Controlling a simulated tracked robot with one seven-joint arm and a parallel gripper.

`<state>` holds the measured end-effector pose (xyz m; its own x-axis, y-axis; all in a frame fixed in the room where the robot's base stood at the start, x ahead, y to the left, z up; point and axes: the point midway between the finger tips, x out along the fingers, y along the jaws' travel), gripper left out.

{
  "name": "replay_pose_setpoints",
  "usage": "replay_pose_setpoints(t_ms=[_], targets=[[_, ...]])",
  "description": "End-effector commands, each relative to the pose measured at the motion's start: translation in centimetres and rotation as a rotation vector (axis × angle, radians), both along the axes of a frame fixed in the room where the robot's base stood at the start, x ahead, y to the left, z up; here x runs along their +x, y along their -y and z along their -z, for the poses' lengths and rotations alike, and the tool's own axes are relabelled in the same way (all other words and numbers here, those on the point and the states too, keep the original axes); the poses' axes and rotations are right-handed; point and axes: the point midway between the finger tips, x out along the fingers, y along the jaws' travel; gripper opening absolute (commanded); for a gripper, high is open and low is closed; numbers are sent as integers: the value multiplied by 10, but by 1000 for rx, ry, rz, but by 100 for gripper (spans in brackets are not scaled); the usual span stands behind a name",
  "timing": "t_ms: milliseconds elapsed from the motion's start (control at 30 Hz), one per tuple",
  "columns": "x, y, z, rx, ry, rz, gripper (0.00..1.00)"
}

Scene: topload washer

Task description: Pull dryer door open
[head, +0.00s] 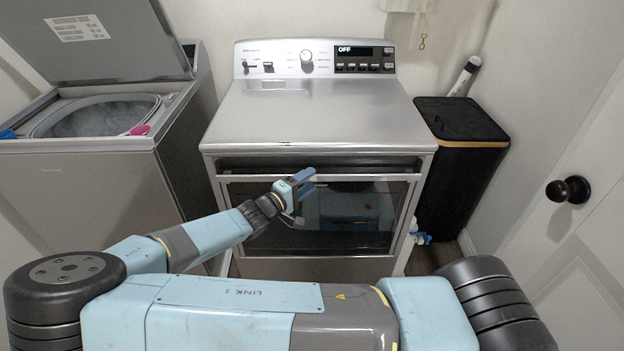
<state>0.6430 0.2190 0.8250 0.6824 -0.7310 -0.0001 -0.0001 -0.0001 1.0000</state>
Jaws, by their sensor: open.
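The dryer (322,115) stands straight ahead with its control panel at the back and an OFF display. Its front door (360,235) is shut, with dark glass in a silver frame. A pale horizontal handle bar (360,177) runs along the door's top edge. My gripper (310,180) is open and empty in front of the upper door, just left of its middle, close to the handle bar. I cannot tell whether a finger touches the bar. My gripper hides part of the bar and glass.
A topload washer (120,180) with its lid (90,35) raised stands at the left. A black hamper (460,120) is right of the dryer. A white room door (575,240) with a black knob (568,190) is at the far right. Small items (420,235) lie by the dryer's right side.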

Motion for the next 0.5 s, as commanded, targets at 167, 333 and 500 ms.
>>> replay_pose_setpoints(t_ms=[167, 333, 500], targets=[[12, 13, 0, -1, 1, 1, 53], [15, 16, 0, 1, 1, -1, 53], [16, 16, 0, 1, -1, -1, 53]])
